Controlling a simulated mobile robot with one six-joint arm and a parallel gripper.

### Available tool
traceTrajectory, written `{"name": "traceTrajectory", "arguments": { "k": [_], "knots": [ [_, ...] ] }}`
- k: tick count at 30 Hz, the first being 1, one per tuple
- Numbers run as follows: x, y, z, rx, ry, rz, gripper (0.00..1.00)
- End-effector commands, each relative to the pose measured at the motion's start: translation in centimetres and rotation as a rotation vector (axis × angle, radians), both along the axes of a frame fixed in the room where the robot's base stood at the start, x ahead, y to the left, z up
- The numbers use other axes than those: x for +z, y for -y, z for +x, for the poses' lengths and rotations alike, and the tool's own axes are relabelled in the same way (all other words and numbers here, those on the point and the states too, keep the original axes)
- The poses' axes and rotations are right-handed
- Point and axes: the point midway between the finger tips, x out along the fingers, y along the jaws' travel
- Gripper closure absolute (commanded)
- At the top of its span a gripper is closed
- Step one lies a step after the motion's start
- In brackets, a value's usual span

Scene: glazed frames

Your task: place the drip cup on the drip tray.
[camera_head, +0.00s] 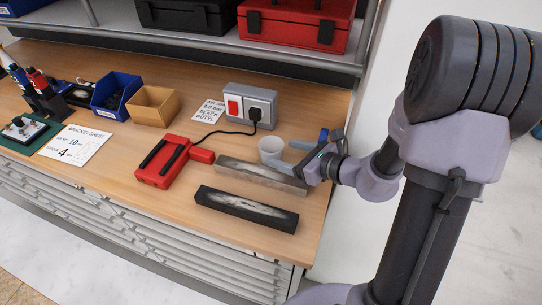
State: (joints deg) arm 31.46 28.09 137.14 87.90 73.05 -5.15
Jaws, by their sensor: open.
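A small whitish cup (271,151), which looks like the drip cup, stands upright on the wooden bench. It is just behind a long grey bar-shaped piece (240,170) with pale smears. A similar black piece (247,208) lies in front of that one. I cannot tell which of these, if either, is the drip tray. My gripper (303,158) is open, just right of the cup, with its fingers pointing left towards it. The grey piece's right end is close below the fingers. I cannot tell whether the gripper touches anything.
A red device (163,161) lies left of the long pieces. A socket box (249,105) with a plugged cable stands behind the cup. Blue (117,95) and tan (155,105) bins stand further left. A shelf with cases (295,22) runs along the back. The bench's right edge is near my gripper.

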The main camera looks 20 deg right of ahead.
Motion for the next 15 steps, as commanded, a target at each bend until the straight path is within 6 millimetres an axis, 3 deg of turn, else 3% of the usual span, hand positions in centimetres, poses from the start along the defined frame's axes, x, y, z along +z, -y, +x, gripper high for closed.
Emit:
{"name": "traceTrajectory", "arguments": {
  "k": [5,10,15],
  "knots": [
    [-0.4,-1.0,1.4,0.002,0.000,0.000,0.29],
    [-1.8,-2.8,3.9,0.004,0.000,-0.001,0.29],
    [-2.0,-3.2,4.8,0.000,-0.001,0.001,0.29]
  ]
}}
